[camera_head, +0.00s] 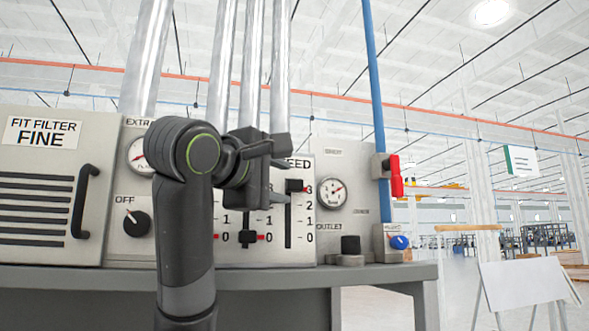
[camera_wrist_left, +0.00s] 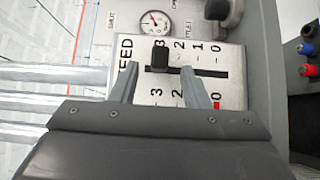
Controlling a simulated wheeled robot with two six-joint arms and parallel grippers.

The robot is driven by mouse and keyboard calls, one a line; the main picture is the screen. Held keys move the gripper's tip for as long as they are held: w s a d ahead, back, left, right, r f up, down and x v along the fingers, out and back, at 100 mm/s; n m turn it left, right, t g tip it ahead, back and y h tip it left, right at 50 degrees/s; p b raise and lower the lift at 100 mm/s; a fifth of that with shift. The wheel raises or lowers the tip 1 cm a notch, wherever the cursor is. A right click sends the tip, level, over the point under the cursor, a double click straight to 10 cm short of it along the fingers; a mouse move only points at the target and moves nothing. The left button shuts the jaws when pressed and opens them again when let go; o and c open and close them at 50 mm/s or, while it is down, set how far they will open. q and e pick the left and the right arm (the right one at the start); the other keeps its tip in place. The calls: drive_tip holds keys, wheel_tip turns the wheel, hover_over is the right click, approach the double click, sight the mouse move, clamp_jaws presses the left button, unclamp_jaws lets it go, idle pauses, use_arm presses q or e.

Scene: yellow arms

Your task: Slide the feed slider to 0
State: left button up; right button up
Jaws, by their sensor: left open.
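The feed slider's black knob (camera_head: 296,186) is near the 3 end of its vertical slot, on the white panel (camera_head: 303,247) marked FEED. In the left wrist view the knob (camera_wrist_left: 159,55) shows near the 3, with the 0 at the far right of the scale. My left gripper (camera_head: 281,170) is open in front of the panel. In the left wrist view its fingertips (camera_wrist_left: 158,69) are spread to either side of the knob; I cannot tell whether they touch it. My right gripper is not in view.
A gauge (camera_head: 333,193), a black outlet knob (camera_head: 350,245), a red handle (camera_head: 396,177) and a blue knob (camera_head: 399,242) are to the right. Metal pipes (camera_head: 280,70) rise above the panel.

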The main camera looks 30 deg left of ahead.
sight(289, 182)
use_arm(q)
drive_tip(key=w+p, duration=0.1)
drive_tip(key=w, duration=0.1)
drive_tip(key=w+p, duration=0.1)
drive_tip(key=w, duration=0.1)
drive_tip(key=shift+w+a+r, duration=0.1)
drive_tip(key=shift+a+r, duration=0.05)
drive_tip(key=shift+a, duration=0.05)
drive_tip(key=shift+w+f, duration=0.2)
drive_tip(key=shift+w, duration=0.5)
drive_tip(key=shift+s, duration=0.1)
clamp_jaws()
